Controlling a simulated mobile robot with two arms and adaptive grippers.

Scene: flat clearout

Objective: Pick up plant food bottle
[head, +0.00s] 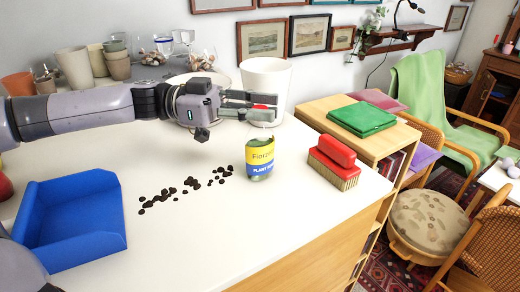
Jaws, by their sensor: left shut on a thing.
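The plant food bottle (259,158) is a clear bottle with a yellow and blue label and a red cap. It is upright at the middle right of the white table. My left gripper (262,108) comes in from the left and is shut on the top of the bottle, around the red cap. Whether the bottle's base touches the table is hard to tell. My right gripper is not in view.
A red brush (333,163) lies right of the bottle near the table's edge. A white pot (266,79) stands behind the gripper. Dark crumbs (186,186) lie left of the bottle. A blue dustpan (70,220) is at the front left. Several pots stand at the back left.

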